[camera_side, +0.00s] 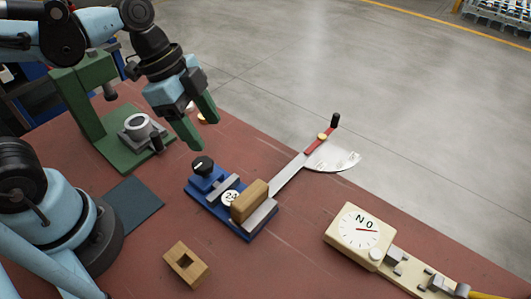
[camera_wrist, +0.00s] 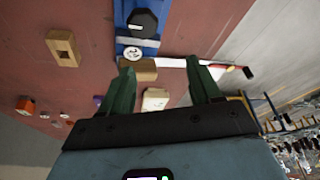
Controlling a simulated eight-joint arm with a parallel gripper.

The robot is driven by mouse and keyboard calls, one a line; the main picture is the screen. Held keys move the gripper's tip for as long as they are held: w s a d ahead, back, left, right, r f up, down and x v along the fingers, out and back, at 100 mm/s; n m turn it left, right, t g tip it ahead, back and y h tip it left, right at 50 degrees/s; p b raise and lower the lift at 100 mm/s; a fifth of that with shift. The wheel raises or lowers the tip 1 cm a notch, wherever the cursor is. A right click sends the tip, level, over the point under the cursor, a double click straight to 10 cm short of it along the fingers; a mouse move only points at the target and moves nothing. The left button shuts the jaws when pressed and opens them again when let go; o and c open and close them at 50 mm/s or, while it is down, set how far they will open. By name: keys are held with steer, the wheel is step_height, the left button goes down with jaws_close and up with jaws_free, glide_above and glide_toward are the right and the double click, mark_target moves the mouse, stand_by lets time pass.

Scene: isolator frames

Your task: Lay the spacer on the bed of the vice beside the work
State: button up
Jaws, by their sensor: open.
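The blue vice (camera_side: 207,203) sits on the red-brown table, with a black knob and a white disc marked 24. A plain wooden block (camera_side: 250,203) stands at its right end, by the grey jaw; it also shows in the wrist view (camera_wrist: 140,71). A second wooden block with a square hole (camera_side: 186,266) lies on the table in front of the vice, and in the wrist view (camera_wrist: 62,47) at upper left. I cannot tell for sure which is the spacer. My gripper (camera_side: 203,133) is open and empty, raised above and behind the vice; its green fingers (camera_wrist: 160,66) are spread apart.
A lever with a red grip and fan-shaped plate (camera_side: 330,157) extends behind the vice. A cream dial gauge (camera_side: 356,234) stands to the right. A green press-like stand (camera_side: 97,110) is at the back left, and a dark mat (camera_side: 135,203) lies left of the vice.

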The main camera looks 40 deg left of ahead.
steer(key=w+a+r+n+t+y, duration=0.1)
steer(key=a+n+t, duration=0.4)
steer(key=n, duration=0.8)
steer(key=shift+w+a+y, duration=0.75)
steer(key=shift+a+y, duration=0.45)
steer(key=shift+a, duration=0.3)
